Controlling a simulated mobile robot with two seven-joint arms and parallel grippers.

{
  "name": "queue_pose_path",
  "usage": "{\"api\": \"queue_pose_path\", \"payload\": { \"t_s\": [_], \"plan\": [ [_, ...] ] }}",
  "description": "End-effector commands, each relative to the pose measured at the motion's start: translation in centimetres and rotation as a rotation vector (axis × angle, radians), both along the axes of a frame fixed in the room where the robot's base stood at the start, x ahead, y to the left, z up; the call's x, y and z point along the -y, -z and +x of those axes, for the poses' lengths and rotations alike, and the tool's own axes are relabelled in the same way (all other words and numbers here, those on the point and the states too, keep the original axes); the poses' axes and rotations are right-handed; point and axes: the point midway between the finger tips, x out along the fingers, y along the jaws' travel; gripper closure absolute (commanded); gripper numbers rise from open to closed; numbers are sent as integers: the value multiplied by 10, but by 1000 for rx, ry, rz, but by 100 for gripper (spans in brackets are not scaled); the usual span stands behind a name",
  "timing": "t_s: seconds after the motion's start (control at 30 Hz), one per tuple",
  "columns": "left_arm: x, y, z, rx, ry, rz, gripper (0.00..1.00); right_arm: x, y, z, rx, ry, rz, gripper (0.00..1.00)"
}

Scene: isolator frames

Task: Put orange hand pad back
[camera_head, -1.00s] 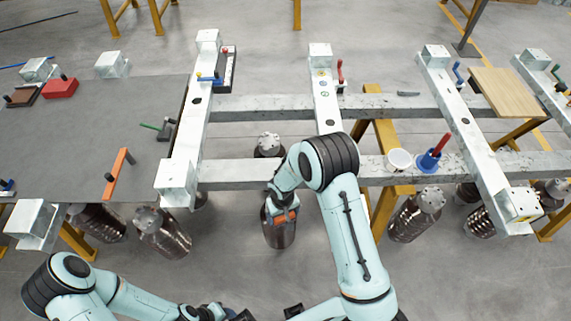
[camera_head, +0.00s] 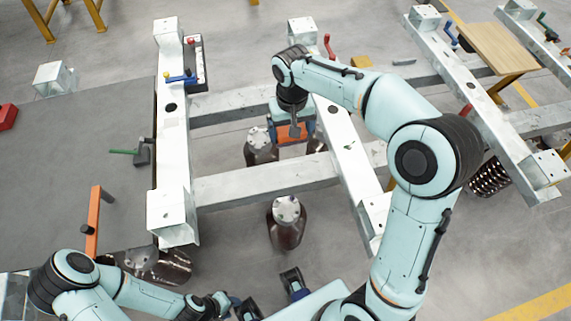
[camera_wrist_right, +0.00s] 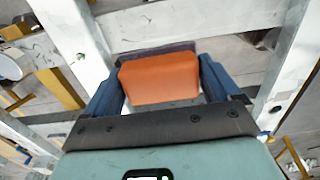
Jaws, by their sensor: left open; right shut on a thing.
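The orange hand pad (camera_head: 291,134) is a small orange block in my right gripper (camera_head: 292,122), over the gap between the metal beams near the middle of the head view. In the right wrist view the orange hand pad (camera_wrist_right: 160,78) sits between the two blue fingers of the right gripper (camera_wrist_right: 158,85), with a darker surface along its far edge. Its underside is hidden. My left gripper (camera_head: 270,297) is at the bottom of the head view, open and empty, well away from the pad.
A long orange bar (camera_head: 94,222) with a dark knob lies on the grey sheet (camera_head: 80,170) at left. Metal crossbeams (camera_head: 255,182) surround the right gripper. Dark bottle-like cylinders (camera_head: 287,228) stand below. A wooden board (camera_head: 495,48) is at upper right.

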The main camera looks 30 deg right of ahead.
Motion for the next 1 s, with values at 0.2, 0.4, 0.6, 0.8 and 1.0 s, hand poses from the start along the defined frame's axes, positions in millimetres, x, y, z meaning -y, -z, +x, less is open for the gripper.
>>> {"api": "queue_pose_path", "payload": {
  "t_s": [0.2,0.4,0.6,0.8,1.0],
  "plan": [
    [0,8,-3,-5,-1,0,57,0,52,-2,-8,1,-1,39],
    [0,14,-5,-6,-1,0,57,0,107,-2,-8,1,-1,39],
    [0,17,-6,-7,-1,0,57,0,144,-1,-4,0,0,39],
    [0,18,-6,-7,-1,0,57,0,157,-1,-2,0,-1,39],
    [0,21,-7,-8,0,1,57,0,186,-2,-6,1,-1,39]
  ]
}}
